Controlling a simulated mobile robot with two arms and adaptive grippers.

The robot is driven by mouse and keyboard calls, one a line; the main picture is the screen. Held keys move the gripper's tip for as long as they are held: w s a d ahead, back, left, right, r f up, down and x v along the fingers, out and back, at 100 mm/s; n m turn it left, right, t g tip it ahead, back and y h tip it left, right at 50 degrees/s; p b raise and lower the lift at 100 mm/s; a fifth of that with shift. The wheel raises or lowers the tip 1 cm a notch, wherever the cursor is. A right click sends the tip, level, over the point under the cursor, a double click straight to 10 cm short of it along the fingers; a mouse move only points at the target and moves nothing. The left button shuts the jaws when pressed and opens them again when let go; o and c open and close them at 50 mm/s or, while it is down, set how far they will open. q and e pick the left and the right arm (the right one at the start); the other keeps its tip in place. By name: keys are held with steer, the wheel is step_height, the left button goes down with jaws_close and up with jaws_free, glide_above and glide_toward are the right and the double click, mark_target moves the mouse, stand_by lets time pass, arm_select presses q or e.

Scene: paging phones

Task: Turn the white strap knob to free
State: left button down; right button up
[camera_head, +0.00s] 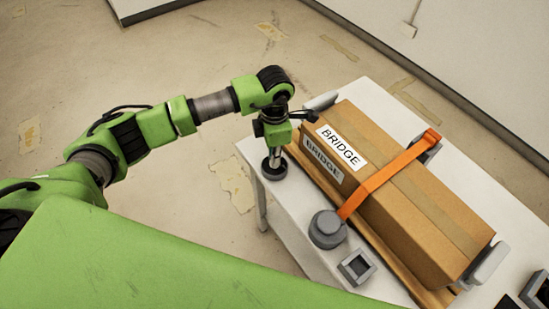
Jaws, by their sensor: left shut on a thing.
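My left gripper (274,157) points down at the near left corner of the white table, beside the cardboard box's end. It is shut on a small knob above a dark round base (273,172). The fingers hide most of the knob, so its colour and turn position cannot be told. An orange strap (385,174) crosses over the box (410,200) and runs down to a grey round drum (327,229) at the table's near edge. My right gripper is not in view.
The box carries "BRIDGE" labels (341,147) and lies on a wooden board between grey end stops (483,265). A small grey square frame (356,267) sits on the white table (367,94) near the drum. The floor left of the table is open.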

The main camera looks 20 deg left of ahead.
arm_select(q)
steer(key=n+b, duration=0.3)
steer(key=n, duration=0.3)
steer(key=n+b, duration=0.1)
steer(key=n, duration=0.2)
steer(key=shift+n, duration=0.4)
steer(key=shift+n+b, duration=0.5)
steer(key=shift+n, duration=1)
steer(key=shift+r, duration=0.1)
steer(key=c, duration=2.2)
jaws_free()
steer(key=shift+o, duration=0.2)
step_height(320, 180, up, 12)
